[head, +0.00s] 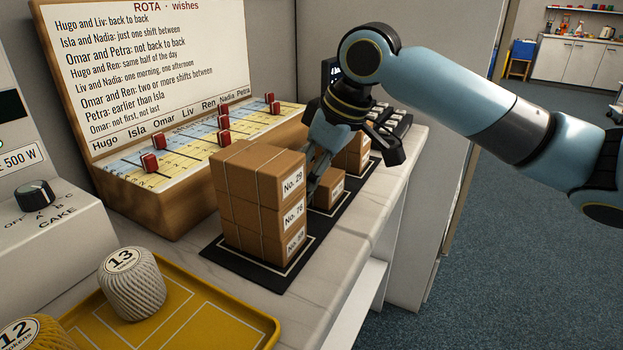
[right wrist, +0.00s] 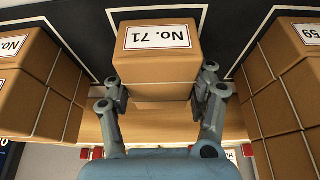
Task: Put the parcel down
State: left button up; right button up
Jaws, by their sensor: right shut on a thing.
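My right gripper (head: 318,165) reaches down between two parcel stacks on the black mat (head: 258,277). In the right wrist view its fingers (right wrist: 160,85) are closed on opposite sides of a small brown parcel labelled No. 71 (right wrist: 157,60). The same parcel (head: 328,190) shows low over the middle part of the mat in the head view, partly behind the fingers. It looks level; I cannot tell whether its underside touches the mat. My left gripper is not in view.
A tall parcel stack (head: 250,200) stands close at the near end, and another stack (head: 358,150) at the far end. The rota board (head: 150,80) with red pegs is behind. A yellow tray (head: 240,325) with string balls lies in front.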

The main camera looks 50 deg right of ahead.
jog(key=o, duration=1.2)
jog(key=shift+f, duration=0.1)
jog(key=shift+o, duration=0.2)
jog(key=p+v, duration=0.5)
jog(key=v, duration=0.5)
jog(key=shift+s+r, duration=0.1)
jog(key=shift+r, duration=0.25)
jog(key=shift+p+v, duration=0.6)
jog(key=shift+v, duration=0.2)
jog(key=shift+s+f, duration=0.1)
jog(key=shift+s, duration=0.05)
